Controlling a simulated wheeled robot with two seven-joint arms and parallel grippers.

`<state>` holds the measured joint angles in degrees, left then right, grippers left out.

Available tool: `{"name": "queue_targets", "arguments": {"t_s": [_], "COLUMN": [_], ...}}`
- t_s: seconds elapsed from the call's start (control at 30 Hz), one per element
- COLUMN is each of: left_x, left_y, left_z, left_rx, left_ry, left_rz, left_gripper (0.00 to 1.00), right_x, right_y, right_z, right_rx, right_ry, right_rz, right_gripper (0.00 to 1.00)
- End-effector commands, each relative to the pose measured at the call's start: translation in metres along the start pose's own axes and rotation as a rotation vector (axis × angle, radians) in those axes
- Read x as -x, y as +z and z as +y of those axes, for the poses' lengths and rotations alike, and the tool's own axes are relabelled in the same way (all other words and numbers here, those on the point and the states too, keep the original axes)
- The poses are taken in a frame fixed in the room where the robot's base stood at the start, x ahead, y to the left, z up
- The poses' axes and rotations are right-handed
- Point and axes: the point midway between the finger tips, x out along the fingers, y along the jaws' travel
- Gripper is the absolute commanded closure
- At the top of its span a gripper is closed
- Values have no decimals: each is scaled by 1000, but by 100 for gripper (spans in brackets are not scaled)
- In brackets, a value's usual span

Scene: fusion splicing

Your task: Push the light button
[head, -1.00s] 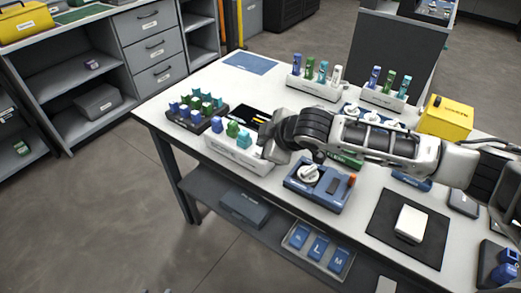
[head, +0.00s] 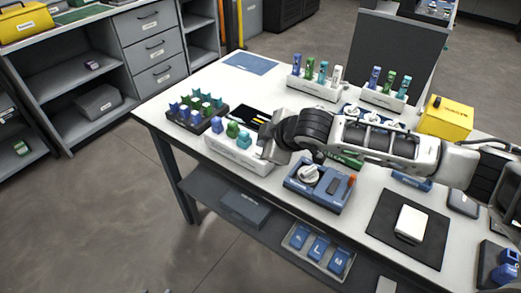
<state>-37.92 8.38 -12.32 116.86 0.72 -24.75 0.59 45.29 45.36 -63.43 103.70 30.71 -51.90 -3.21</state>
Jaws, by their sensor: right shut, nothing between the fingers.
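My right arm reaches in from the right across the table. My right gripper (head: 269,148) is at its left end, shut and empty, close to the right end of a white block holding blue, green and teal pieces. I cannot tell whether it touches the block. No light button can be made out for certain; it may be hidden behind the arm or too small. A blue tray (head: 318,186) with a white round knob-like part and a red-tipped item lies just right of and nearer than the gripper. My left gripper is not in view.
The white block (head: 236,153) and a dark rack (head: 194,121) stand at the left of the table (head: 190,85). White tube holders (head: 313,86) stand behind. A yellow box (head: 446,117) is at the right. A black mat (head: 383,232) bears a white device (head: 411,223).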

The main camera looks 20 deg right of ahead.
Motion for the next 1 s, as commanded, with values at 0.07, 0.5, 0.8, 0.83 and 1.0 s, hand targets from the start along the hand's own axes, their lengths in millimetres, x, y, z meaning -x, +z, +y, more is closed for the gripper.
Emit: {"name": "queue_targets", "arguments": {"t_s": [0.07, 0.5, 0.8, 0.83, 1.0], "left_x": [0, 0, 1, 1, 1], "left_y": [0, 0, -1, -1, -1], "left_z": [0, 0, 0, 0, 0], "left_rx": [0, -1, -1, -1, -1], "left_ry": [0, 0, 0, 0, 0], "left_rz": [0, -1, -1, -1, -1], "left_gripper": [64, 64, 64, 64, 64], "right_x": [0, 0, -5, -6, -6], "right_y": [0, 0, 4, 5, 5], "right_z": [0, 0, -4, -4, -5], "right_rx": [0, 0, -1, -1, 0], "right_ry": [0, 0, -2, -1, 0], "right_rz": [0, 0, -2, -1, 0], "right_gripper": [100, 100, 100, 100, 100]}}
